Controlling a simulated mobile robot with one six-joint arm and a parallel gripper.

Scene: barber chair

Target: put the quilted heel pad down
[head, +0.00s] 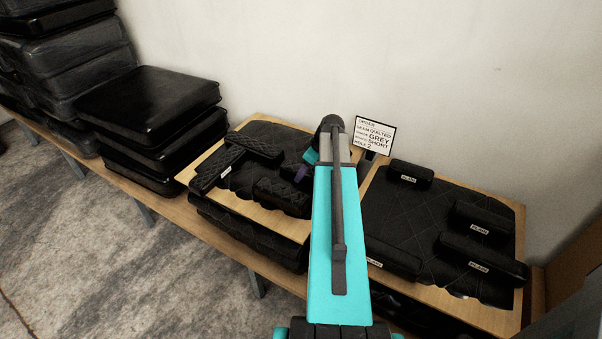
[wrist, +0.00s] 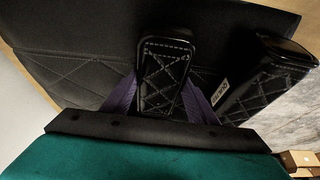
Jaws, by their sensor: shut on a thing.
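The quilted heel pad (wrist: 163,72) is a small black block with light diamond stitching. In the wrist view it is upright in the picture between the purple fingers of my gripper (wrist: 163,95), which is shut on it. Behind it is a black quilted cushion; I cannot tell whether the pad touches it. In the head view my gripper (head: 301,172) is low over the left board (head: 283,221), and my arm partly hides what it holds. A black pad with a white label (head: 217,169) lies on the left of that board, and a labelled pad (wrist: 268,78) shows right of the held one.
A right board (head: 520,240) carries a quilted cushion with several labelled black pads (head: 410,175). An order sign (head: 375,134) reading quilted, grey, short, hole 2 stands behind. Stacked black cushions (head: 150,100) rise at the left. The wall is close behind the bench.

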